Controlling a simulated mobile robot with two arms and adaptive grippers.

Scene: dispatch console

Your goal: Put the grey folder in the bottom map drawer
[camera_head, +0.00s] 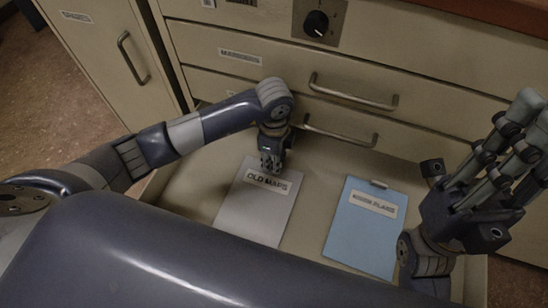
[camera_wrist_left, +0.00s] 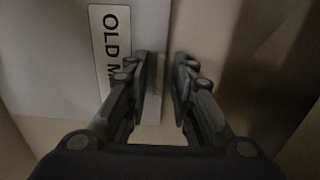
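The grey folder (camera_head: 250,214), labelled OLD MAPS, lies flat in the pulled-out bottom drawer (camera_head: 310,222), left of the blue folder. My left gripper (camera_head: 271,165) points down at the folder's far edge, by its label. In the left wrist view, the grey folder (camera_wrist_left: 45,60) fills the upper left. My left gripper (camera_wrist_left: 166,65) has its fingers a narrow gap apart, on either side of the folder's edge. My right gripper (camera_head: 525,125) is raised at the right, fingers apart and empty.
A blue folder (camera_head: 362,240) with a white label and small tab lies in the drawer's right half. Closed drawers with bar handles (camera_head: 352,93) stand behind. A cabinet door (camera_head: 105,45) is at the left. My body covers the drawer's near part.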

